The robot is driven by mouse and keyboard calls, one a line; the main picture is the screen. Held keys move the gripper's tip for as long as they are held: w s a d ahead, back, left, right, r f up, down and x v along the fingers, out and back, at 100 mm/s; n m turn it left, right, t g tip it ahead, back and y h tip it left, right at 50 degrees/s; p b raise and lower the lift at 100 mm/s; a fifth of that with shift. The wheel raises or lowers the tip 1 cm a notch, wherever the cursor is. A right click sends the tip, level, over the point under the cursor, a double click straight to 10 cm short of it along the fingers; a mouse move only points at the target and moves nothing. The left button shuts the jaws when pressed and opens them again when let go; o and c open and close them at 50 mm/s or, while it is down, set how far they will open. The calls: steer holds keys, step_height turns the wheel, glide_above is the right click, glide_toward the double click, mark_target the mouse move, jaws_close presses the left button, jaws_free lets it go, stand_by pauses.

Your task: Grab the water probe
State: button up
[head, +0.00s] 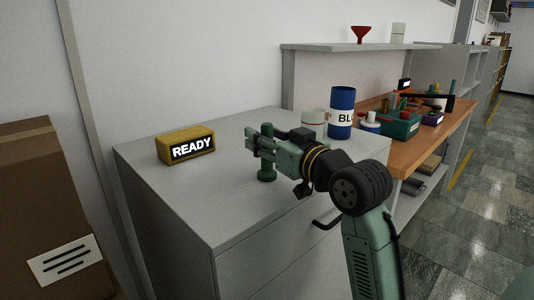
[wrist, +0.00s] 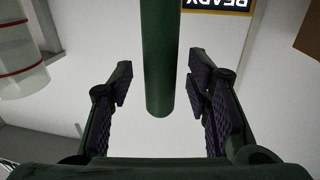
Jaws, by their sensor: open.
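A dark green upright cylinder (head: 267,176), likely the water probe, stands on the grey cabinet top with a wider base. In the wrist view the green cylinder (wrist: 159,60) runs down from the top edge, between my two fingers. My gripper (head: 262,142) is level and open, its fingers on either side of the green shaft. In the wrist view, my gripper (wrist: 160,85) shows clear gaps on both sides of the cylinder. The fingers hide part of the shaft in the head view.
A yellow READY box (head: 186,146) sits on the grey cabinet (head: 215,205), left of my gripper. A white container with red bands (head: 314,122) and a blue-and-white can (head: 341,112) stand behind my gripper. A wooden bench (head: 420,150) with a green toolbox (head: 400,126) lies to the right.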

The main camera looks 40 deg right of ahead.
steer(key=shift+c, duration=0.5)
jaws_close()
